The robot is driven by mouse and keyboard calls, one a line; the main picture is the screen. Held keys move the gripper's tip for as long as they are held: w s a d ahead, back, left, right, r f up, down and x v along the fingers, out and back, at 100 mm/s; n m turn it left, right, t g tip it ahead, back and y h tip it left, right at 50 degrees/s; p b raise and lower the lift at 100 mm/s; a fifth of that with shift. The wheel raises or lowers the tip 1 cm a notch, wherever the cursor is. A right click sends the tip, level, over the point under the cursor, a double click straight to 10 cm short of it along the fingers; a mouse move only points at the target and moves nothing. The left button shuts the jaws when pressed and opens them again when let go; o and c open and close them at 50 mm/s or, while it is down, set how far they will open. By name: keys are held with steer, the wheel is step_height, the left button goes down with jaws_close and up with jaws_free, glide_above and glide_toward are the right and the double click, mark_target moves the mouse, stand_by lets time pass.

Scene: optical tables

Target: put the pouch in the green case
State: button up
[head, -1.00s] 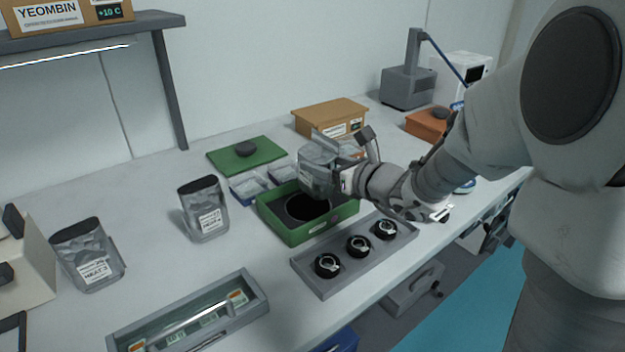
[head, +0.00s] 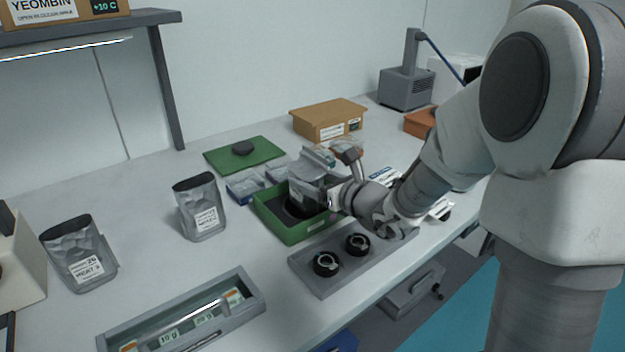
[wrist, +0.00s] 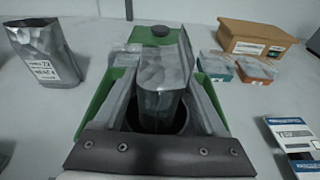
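A silver-grey pouch is between the fingers of my gripper (head: 318,188). In the wrist view the pouch (wrist: 163,88) stands roughly upright, with the gripper fingers along both sides, and my gripper appears shut on it. The open green case (head: 288,236) is directly below. The pouch's lower end is at the case's dark round recess, inside the rim. I cannot tell whether it touches the bottom. Green case walls also show in the wrist view (wrist: 97,108). The case's green lid (head: 222,160) with a black knob lies flat behind.
Two other silver pouches stand left of the case: a nearer one (head: 200,205) and a farther-left one (head: 78,255). A grey tray with black round parts (head: 318,285) lies in front. Small blue-based boxes (head: 245,187) and a brown box (head: 330,117) stand behind.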

steer(key=shift+o, duration=1.3)
steer(key=shift+r, duration=0.1)
